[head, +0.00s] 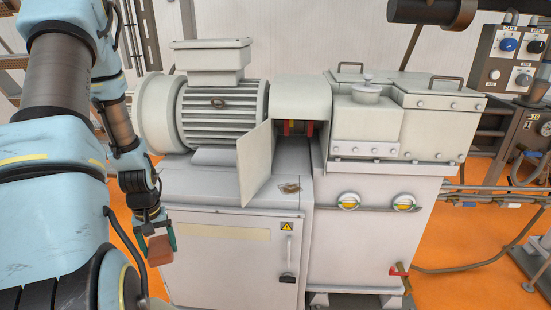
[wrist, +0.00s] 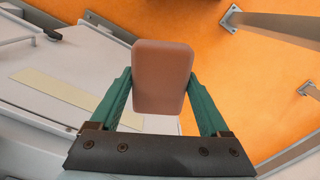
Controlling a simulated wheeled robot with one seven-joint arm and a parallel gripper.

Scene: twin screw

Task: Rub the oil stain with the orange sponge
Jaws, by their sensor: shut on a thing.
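The orange sponge (head: 160,249) is a brownish-orange block held in my gripper (head: 160,238), left of the machine's cabinet front in the head view. In the wrist view the sponge (wrist: 162,77) sits between the two green fingers of my gripper (wrist: 162,90), which are shut on its sides. The oil stain (head: 288,188) is a small brown patch on the grey cabinet top, by the open flap. The sponge is apart from the stain, lower and to its left. The stain does not show in the wrist view.
The grey cabinet (head: 235,255) has a door handle (head: 289,258) on its front. An open flap (head: 254,162) stands upright just behind and left of the stain. The motor (head: 222,105) is behind the cabinet top.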

